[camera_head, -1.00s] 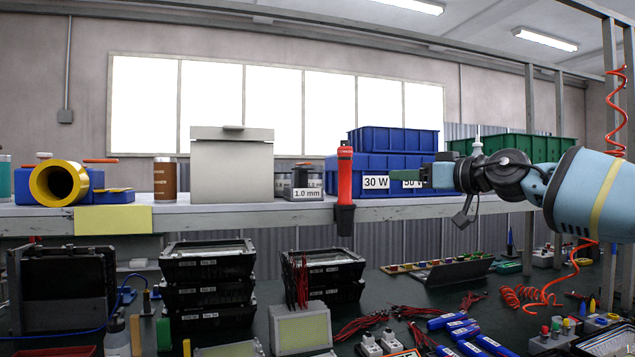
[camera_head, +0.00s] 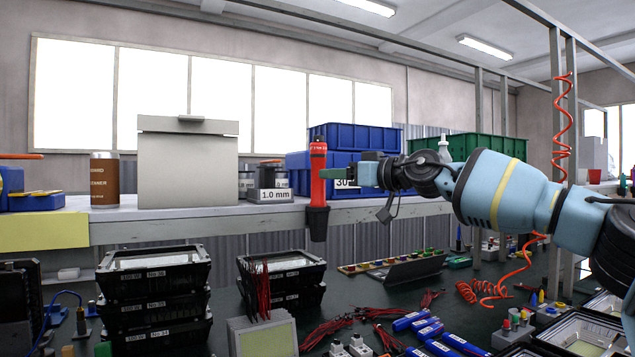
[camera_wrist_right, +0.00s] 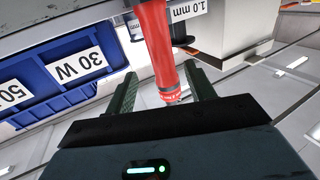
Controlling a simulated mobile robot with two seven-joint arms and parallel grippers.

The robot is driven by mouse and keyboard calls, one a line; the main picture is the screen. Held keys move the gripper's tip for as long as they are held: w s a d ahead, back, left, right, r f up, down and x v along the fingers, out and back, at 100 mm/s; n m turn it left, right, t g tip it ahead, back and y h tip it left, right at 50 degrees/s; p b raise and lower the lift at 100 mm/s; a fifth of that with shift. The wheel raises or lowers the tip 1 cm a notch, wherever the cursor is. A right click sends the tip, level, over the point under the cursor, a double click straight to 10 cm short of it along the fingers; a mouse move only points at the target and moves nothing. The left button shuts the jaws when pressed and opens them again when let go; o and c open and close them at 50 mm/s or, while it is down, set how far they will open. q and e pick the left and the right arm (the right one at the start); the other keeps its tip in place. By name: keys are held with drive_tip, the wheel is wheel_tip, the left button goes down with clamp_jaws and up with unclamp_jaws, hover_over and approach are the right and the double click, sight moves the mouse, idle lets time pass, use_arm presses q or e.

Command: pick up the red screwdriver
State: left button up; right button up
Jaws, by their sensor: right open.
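The red screwdriver (camera_head: 318,172) stands upright with its red handle up in a black holder (camera_head: 317,222) at the front edge of the shelf. Its lower part is hidden in the holder. My right gripper (camera_head: 335,172) reaches in from the right at handle height, its green fingers beside the handle. In the right wrist view the red handle (camera_wrist_right: 158,50) lies between the two open fingers (camera_wrist_right: 161,90), with a gap showing on each side. My left gripper is not in view.
Behind are a grey box (camera_head: 188,165), a 1.0 mm labelled holder (camera_head: 270,190) and blue bins (camera_head: 362,138) on the shelf (camera_head: 150,222). Below, stacked black housings (camera_head: 153,300), red wires and blue cylinders (camera_head: 425,327) crowd the dark bench.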

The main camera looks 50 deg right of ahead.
drive_tip(key=shift+w, duration=0.3)
drive_tip(key=shift+w, duration=0.1)
drive_tip(key=shift+w+a+r, duration=0.15)
drive_tip(key=shift+w+a, duration=0.05)
drive_tip(key=shift+w, duration=0.55)
drive_tip(key=shift+w+a+r, duration=0.1)
drive_tip(key=shift+w+a, duration=0.1)
drive_tip(key=shift+w, duration=1.55)
drive_tip(key=shift+r, duration=0.1)
drive_tip(key=c, duration=1.1)
